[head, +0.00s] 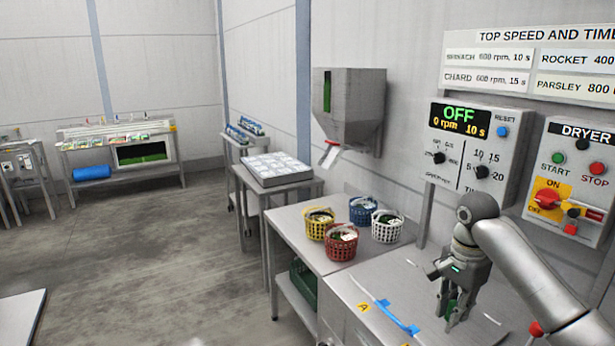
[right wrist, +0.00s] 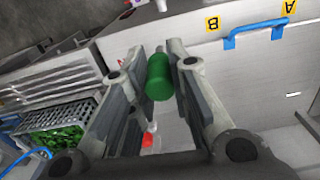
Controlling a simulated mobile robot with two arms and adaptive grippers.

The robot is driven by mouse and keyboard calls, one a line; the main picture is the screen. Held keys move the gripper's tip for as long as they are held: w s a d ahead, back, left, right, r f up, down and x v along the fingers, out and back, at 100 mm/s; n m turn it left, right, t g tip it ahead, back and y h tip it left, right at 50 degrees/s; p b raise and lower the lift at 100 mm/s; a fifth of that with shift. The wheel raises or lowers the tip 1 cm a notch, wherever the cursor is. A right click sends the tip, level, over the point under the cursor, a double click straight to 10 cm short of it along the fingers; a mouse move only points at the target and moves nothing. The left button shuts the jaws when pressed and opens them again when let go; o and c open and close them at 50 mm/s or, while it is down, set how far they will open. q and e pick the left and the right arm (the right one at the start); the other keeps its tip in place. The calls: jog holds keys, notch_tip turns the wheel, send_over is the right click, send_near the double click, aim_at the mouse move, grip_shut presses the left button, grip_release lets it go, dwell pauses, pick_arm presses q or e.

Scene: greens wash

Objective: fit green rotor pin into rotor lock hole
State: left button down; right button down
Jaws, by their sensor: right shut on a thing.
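My right gripper (head: 450,314) is shut on the green rotor pin (head: 451,306) above the steel worktop at the lower right of the head view. In the right wrist view the green pin (right wrist: 160,80) sits between the two fingers of the right gripper (right wrist: 160,60), with a short grey end at its top. The pin is clear of the blue handle (right wrist: 255,31) on the worktop. I cannot make out the rotor lock hole in either view. My left gripper is not in view.
The steel worktop (head: 350,294) bears a blue handle (head: 397,318) and yellow letter labels. Several small baskets, one red (head: 341,243), stand beyond it. The control panel (head: 470,150) and dryer panel (head: 575,165) are on the wall behind my right arm. Open floor lies left.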

jog(key=s+a+r+n, duration=0.1)
jog(key=s+a+n, duration=0.6)
jog(key=s, duration=0.1)
jog(key=s+a+f+n+b, duration=0.1)
jog(key=s+a+f+n, duration=0.1)
jog(key=s, duration=0.5)
jog(key=s+a+f+n+b, duration=0.1)
jog(key=s+a+f+n, duration=0.1)
jog(key=s+f, duration=0.3)
jog(key=shift+s+f+n+b, duration=0.35)
jog(key=shift+s+n, duration=0.55)
jog(key=shift+s, duration=0.25)
jog(key=shift+a, duration=0.15)
